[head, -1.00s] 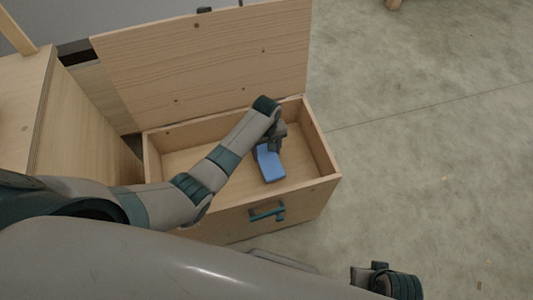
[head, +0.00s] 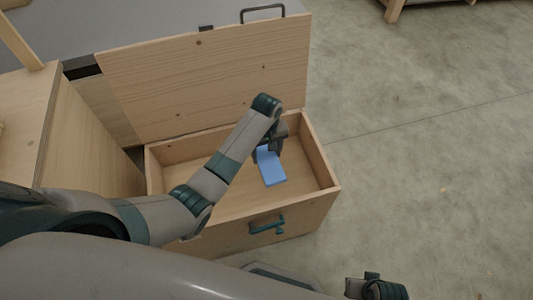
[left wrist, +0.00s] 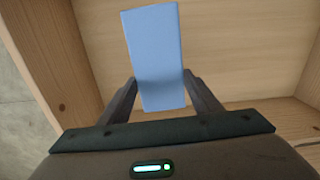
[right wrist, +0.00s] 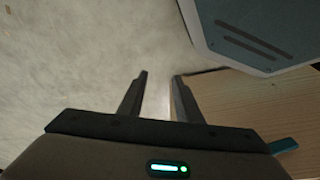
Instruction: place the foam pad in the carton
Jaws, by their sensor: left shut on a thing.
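The foam pad (head: 271,168) is a flat light-blue block. My left gripper (head: 268,148) is shut on one end of it, and the pad sticks out past the fingers. The left wrist view shows the pad (left wrist: 153,50) between both fingers (left wrist: 160,90), with bare wood behind it. In the head view the pad is over the inside of an open wooden box (head: 324,165), the only open container in view. I cannot tell whether the pad touches its floor. My right gripper (right wrist: 160,75) is open and empty; its fingers are hidden in the head view.
The box's lid (head: 205,75) stands raised at the back. A teal handle (head: 267,226) is on its front. A wooden cabinet (head: 85,135) stands close at the left. Concrete floor (head: 420,150) is clear at the right.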

